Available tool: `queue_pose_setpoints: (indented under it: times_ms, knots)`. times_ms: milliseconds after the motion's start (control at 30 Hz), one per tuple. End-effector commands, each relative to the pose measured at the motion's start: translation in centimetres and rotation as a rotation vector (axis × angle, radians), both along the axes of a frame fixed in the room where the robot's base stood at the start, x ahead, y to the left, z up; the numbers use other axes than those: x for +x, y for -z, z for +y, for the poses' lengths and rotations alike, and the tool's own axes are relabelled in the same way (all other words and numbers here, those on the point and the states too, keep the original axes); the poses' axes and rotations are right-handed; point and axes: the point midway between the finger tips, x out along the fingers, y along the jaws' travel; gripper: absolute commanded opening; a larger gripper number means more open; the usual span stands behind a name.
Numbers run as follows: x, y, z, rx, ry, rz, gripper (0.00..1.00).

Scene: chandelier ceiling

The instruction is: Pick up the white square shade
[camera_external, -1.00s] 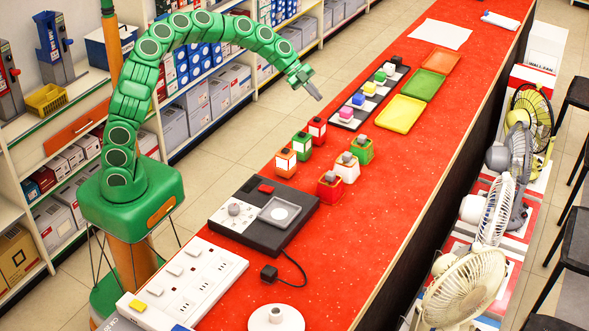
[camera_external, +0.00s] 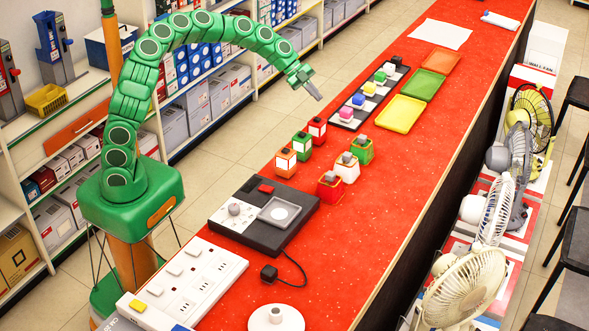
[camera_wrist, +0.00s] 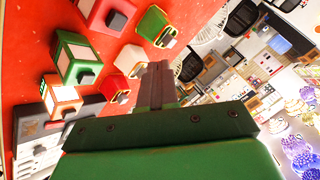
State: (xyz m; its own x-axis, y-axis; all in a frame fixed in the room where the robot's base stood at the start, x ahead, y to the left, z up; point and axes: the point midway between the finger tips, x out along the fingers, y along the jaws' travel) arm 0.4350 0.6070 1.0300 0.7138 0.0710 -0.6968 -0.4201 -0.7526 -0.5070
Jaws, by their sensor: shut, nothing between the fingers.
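The white square shade (camera_external: 347,170) with a grey knob on top stands upright on the red counter, between a red shade (camera_external: 330,187) and a green shade (camera_external: 361,151). In the wrist view a white shade (camera_wrist: 130,61) lies left of the fingers, among the other shades. My gripper (camera_external: 318,96) is up in the air, apart from the shade, towards the far left of it in the external view. In the wrist view my gripper (camera_wrist: 159,75) shows its fingers together with nothing between them.
Orange (camera_external: 286,160), green (camera_external: 301,146) and dark red (camera_external: 317,131) shades with white panels stand close by on the left. A black strip (camera_external: 339,125) holds coloured cubes, beside a yellow tray (camera_external: 400,114). A black device (camera_external: 270,236) sits nearer. The counter right of the shades is clear.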

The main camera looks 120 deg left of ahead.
Motion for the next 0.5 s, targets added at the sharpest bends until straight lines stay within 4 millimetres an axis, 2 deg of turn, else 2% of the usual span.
queue_pose_setpoints:
  times_ms: [33,67,500]
  knots:
    - [0.0,0.0,0.0,0.0,0.0,0.0,0.0]
    - [0.0,-0.01,0.01,0.0,0.0,0.0,0.05]
    - [0.0,0.0,0.0,0.0,0.0,0.0,0.72]
